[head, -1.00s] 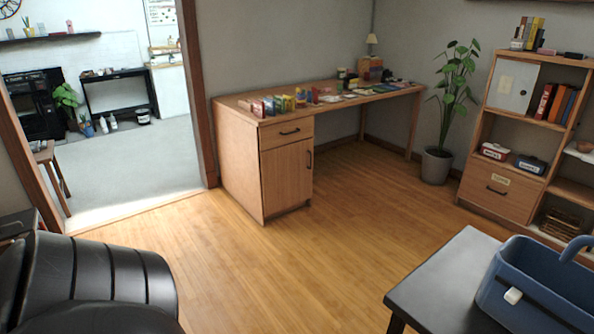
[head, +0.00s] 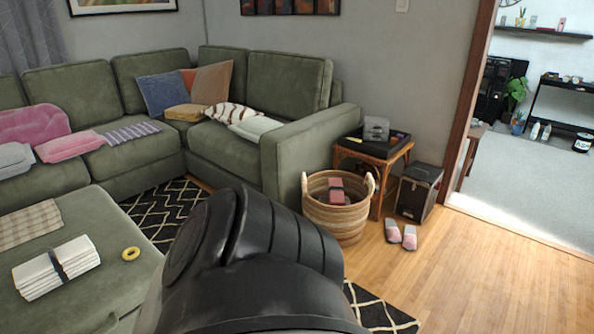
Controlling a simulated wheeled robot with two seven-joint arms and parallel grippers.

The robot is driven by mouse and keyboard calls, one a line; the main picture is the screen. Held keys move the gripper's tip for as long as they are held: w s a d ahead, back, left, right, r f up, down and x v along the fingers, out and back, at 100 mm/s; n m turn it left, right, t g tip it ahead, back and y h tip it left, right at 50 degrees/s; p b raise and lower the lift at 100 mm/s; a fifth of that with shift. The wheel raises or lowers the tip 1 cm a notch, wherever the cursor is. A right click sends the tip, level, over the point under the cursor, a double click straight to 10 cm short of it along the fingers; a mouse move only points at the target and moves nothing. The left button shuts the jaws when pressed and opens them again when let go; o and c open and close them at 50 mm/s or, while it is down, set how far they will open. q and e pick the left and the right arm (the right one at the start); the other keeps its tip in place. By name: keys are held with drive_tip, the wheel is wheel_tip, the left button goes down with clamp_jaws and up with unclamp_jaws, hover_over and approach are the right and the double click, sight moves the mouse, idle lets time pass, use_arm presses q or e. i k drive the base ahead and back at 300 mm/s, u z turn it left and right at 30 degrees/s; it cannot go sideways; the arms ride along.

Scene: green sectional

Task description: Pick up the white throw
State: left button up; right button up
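A folded white cloth bundle (head: 57,268) with a dark strap around it lies on the green ottoman (head: 85,290) at the lower left of the head view. A white cloth with brown stripes (head: 232,114) and a plain pale folded cloth (head: 256,128) lie on the right seat of the green sectional (head: 225,148). I cannot tell for certain which of these is the white throw. A black link of my own arm fills the bottom middle and hides part of the rug and floor. Neither gripper shows.
A yellow ring (head: 131,254) and a checked cloth (head: 28,224) also lie on the ottoman. A woven basket (head: 340,221), a side table (head: 374,163), a black box (head: 419,192) and pink slippers (head: 401,235) stand right of the sofa. Wooden floor is clear at the lower right.

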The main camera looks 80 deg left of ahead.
sight(35, 278)
drive_tip(key=u, duration=4.25)
drive_tip(key=k, duration=0.2)
drive_tip(key=z, duration=0.95)
drive_tip(key=i, duration=1.35)
drive_tip(key=u, duration=0.55)
drive_tip(key=i, duration=0.6)
